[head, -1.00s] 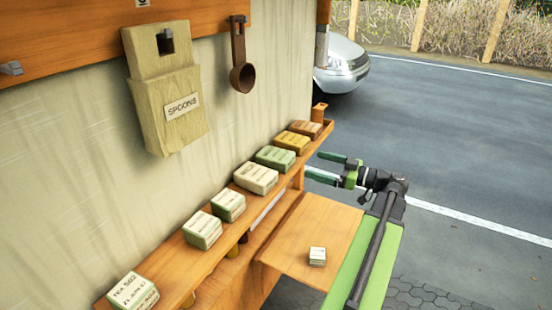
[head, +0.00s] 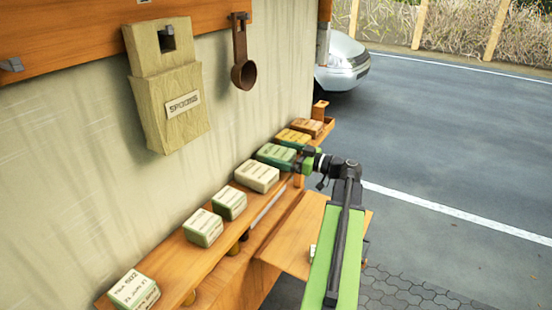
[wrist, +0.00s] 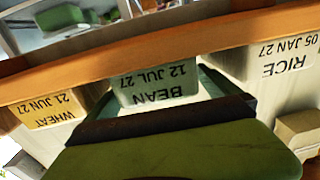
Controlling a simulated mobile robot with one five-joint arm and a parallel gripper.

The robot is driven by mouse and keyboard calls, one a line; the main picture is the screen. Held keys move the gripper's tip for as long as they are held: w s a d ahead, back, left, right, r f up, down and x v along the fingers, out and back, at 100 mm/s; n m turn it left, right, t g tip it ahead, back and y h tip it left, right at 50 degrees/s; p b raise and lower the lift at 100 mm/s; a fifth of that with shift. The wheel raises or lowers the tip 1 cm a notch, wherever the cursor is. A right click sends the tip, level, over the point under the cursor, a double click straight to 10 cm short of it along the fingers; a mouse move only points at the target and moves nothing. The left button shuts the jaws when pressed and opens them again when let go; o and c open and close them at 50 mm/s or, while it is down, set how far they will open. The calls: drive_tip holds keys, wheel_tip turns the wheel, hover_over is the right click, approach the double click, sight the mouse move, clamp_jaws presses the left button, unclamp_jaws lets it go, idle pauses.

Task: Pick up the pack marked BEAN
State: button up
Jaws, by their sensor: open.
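The BEAN pack is the green pack (head: 273,153) on the wooden shelf in the head view, partly covered by my gripper. In the wrist view the BEAN pack (wrist: 160,90) shows upside down, its label reading BEAN, 12 JUL 27. My gripper (head: 286,154) is open at this pack, with its green fingers reaching over the shelf edge. In the wrist view a large green finger with a dark pad (wrist: 165,120) covers the lower part, and I cannot tell whether it touches the pack.
The yellow WHEAT pack (wrist: 48,108) and the pale RICE pack (wrist: 282,62) flank the BEAN pack closely. More packs stand along the shelf (head: 218,255). A side board (head: 292,252) sits below.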

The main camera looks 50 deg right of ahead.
drive_tip(key=shift+s, duration=0.1)
drive_tip(key=c, duration=1.6)
